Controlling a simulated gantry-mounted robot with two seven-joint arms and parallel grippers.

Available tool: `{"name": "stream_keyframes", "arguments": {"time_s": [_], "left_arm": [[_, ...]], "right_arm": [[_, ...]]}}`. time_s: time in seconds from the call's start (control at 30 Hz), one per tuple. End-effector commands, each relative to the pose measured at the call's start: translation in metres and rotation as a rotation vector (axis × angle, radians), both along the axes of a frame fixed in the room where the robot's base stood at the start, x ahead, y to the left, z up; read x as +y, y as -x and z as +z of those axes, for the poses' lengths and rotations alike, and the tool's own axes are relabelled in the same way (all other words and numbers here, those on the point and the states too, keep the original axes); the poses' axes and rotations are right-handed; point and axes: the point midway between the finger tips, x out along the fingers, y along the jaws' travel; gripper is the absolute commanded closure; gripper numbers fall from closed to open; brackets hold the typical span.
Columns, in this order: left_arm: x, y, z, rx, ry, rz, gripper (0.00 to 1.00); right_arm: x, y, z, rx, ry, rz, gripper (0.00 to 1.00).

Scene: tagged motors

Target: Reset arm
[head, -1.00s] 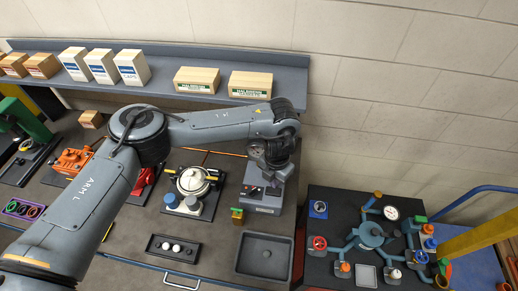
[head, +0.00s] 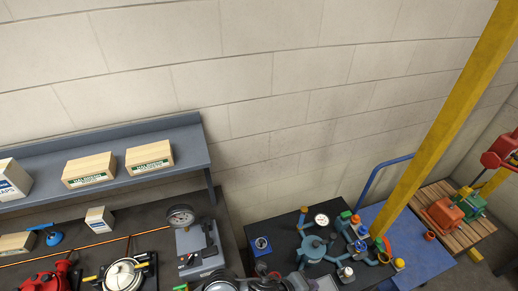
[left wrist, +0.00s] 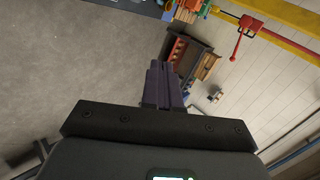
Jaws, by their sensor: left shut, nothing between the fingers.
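My left gripper (left wrist: 168,85) shows in the left wrist view with its dark purple fingers together and nothing between them. It points out over open grey floor, apart from any object. In the head view only grey parts of my left arm show along the bottom edge, in front of the bench and the dark station with teal pipes (head: 313,248). The rest of that arm is out of frame. My right gripper is in neither view.
A grey press with a gauge (head: 198,243) stands at the bench's right end. Boxes, including a wooden one (head: 149,157), sit on the blue-grey shelf (head: 190,139). A yellow post (head: 440,120) rises beside the blue cart (head: 420,235). A pallet with motors (head: 460,215) is farther right.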

Motion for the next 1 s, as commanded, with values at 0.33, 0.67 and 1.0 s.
{"name": "stream_keyframes", "arguments": {"time_s": [0.33, 0.67, 1.0], "left_arm": [[0.101, 0.0, 0.039, 0.427, 0.357, 0.894, 1.0], [0.278, 0.079, 0.003, 0.815, 0.444, 1.755, 1.0], [0.347, 0.144, -0.007, 0.938, 0.431, 2.12, 1.0]], "right_arm": [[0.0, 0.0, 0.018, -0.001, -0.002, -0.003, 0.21], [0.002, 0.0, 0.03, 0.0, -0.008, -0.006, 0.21], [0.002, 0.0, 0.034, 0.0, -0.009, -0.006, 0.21]]}}
